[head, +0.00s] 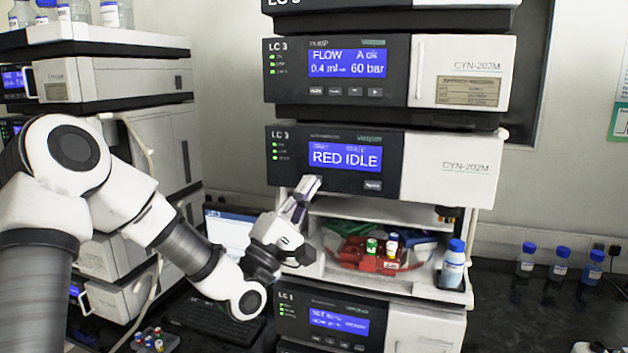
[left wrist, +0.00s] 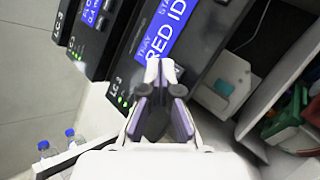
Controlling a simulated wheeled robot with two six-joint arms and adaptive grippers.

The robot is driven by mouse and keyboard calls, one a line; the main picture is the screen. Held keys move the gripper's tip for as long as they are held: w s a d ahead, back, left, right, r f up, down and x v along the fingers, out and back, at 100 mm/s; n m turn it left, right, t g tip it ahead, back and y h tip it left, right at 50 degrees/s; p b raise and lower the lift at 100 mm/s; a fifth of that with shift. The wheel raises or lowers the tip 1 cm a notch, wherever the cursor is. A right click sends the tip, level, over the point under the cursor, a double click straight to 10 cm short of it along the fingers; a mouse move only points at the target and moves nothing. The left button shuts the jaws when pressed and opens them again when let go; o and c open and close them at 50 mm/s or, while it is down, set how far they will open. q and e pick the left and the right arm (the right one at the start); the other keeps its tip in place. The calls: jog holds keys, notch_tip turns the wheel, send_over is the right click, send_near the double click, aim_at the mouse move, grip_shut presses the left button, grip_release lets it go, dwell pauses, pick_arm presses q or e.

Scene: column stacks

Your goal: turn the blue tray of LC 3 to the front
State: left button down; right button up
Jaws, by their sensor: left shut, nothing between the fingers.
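The LC 3 autosampler (head: 337,133) has a lit blue display (head: 345,157) reading RED IDLE, with a small button (head: 373,185) at its lower right. In the open bay below, a red tray section (head: 378,262) with a few vials faces the front. Green and bluish parts sit behind it; I cannot clearly make out the blue tray. The left wrist view shows red, green and a little blue in the bay at right. My left gripper (head: 308,186) is shut and empty, its tips just below the display, close to the panel. My right gripper is not in view.
A blue-capped bottle (head: 453,264) stands at the bay's right edge. Another module (head: 325,318) lies below, and a pump module (head: 345,68) above. A laptop (head: 228,225) is behind my left arm. Several bottles (head: 560,262) stand on the bench at right.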

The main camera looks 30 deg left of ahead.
pick_arm(q)
jog(key=shift+w+a+h, duration=0.1)
jog(key=shift+w+h, duration=0.2)
jog(key=shift+w, duration=0.1)
jog(key=shift+w+a+b, duration=0.1)
jog(key=shift+w+b, duration=0.2)
jog(key=shift+w, duration=0.1)
dwell(0.8)
jog(key=shift+s, duration=0.1)
jog(key=shift+s+d, duration=0.2)
jog(key=shift+s, duration=0.55)
jog(key=shift+b, duration=0.3)
jog(key=shift+s+d+b, duration=0.1)
jog(key=shift+s+d, duration=0.1)
jog(key=shift+s, duration=0.6)
jog(key=shift+s+d+b, duration=0.15)
jog(key=shift+s+d, duration=0.05)
jog(key=shift+s, duration=0.65)
jog(key=shift+s+d+b, duration=0.1)
jog(key=shift+s+d, duration=0.1)
jog(key=shift+s, duration=0.6)
dwell(2.8)
